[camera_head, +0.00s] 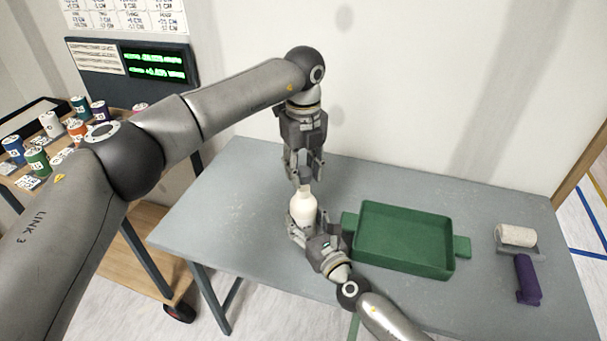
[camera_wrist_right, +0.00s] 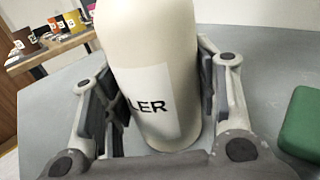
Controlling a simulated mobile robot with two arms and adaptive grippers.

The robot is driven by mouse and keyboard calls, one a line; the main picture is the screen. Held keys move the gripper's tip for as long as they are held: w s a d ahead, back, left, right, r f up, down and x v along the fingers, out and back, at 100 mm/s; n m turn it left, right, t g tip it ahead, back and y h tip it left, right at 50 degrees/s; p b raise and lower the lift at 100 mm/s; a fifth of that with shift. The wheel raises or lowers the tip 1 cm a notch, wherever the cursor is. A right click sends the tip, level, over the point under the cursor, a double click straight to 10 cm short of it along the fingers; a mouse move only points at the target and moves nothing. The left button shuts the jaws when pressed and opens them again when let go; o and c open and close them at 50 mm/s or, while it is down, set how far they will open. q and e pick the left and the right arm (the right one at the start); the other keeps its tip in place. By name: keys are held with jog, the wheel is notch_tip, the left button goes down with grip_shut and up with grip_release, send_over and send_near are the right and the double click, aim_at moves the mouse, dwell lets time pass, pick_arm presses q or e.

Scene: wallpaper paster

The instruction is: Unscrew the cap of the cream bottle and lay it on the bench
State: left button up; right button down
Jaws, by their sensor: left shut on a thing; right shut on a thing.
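The cream bottle (camera_head: 303,209) stands upright on the grey bench (camera_head: 225,215), left of the green tray. In the right wrist view the bottle (camera_wrist_right: 155,60) fills the middle, with a white label ending in "LER". My right gripper (camera_head: 304,228) is shut on the bottle's lower body, one finger on each side. My left gripper (camera_head: 304,180) points straight down from above and is shut at the bottle's top. The cap is hidden between its fingers, so I cannot tell whether it is turned or loose.
A green tray (camera_head: 402,238) with side handles lies right of the bottle. A paint roller (camera_head: 516,236) with a purple handle (camera_head: 527,280) lies at the bench's right. The bench's left part is bare. Several coloured cans stand on a wooden cart (camera_head: 150,215) at left.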

pick_arm(q)
notch_tip(320, 180, up, 2)
jog(key=shift+r, duration=0.1)
pick_arm(e)
jog(key=shift+c, duration=2.4)
grip_release()
